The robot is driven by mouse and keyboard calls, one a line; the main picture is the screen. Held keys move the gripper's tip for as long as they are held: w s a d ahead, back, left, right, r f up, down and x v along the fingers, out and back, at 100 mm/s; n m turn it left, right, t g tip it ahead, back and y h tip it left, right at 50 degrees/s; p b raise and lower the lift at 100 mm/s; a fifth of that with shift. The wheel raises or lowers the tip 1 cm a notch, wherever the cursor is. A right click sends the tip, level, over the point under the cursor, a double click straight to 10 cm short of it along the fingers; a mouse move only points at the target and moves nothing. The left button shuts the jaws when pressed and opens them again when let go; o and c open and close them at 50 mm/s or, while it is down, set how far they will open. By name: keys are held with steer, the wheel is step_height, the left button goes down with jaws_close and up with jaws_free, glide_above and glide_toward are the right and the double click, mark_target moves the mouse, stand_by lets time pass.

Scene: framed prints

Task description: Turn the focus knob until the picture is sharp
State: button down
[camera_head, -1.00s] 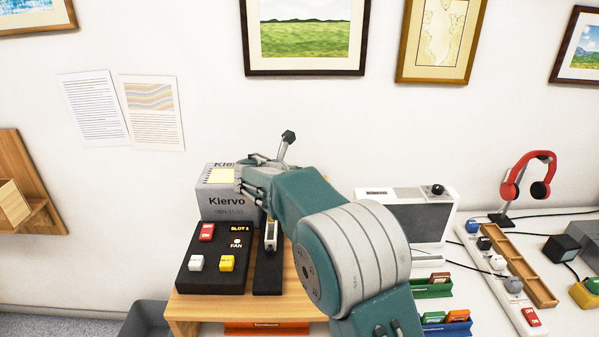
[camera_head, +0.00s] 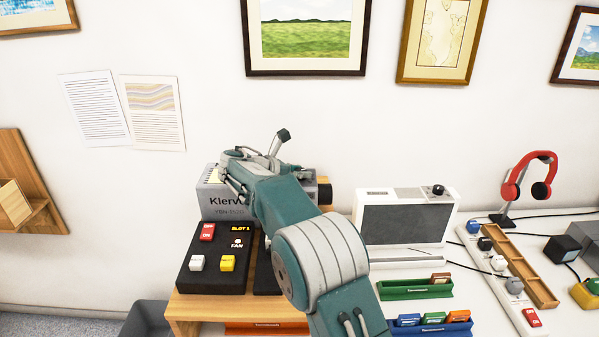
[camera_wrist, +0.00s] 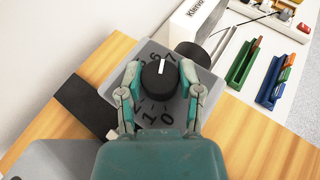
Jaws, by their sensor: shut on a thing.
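The focus knob (camera_wrist: 159,84) is round and black with a white pointer line. A black lens-like cylinder (camera_head: 325,191) sticks out at the box's right end.
A black panel (camera_head: 212,279) with red, white and yellow buttons lies in front of the box. A white device with a dark screen (camera_head: 405,224) stands to the right, beyond a green rack (camera_head: 415,291). Framed prints (camera_head: 305,30) hang on the wall.

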steer(key=shift+a, duration=0.1)
steer(key=shift+c, duration=1.3)
jaws_free()
steer(key=shift+w+f, duration=0.1)
steer(key=shift+a, duration=0.1)
steer(key=shift+a+r, duration=0.1)
steer(key=shift+r, duration=0.1)
steer(key=v, duration=1.1)
steer(key=shift+s+a, duration=0.25)
steer(key=shift+a, duration=0.05)
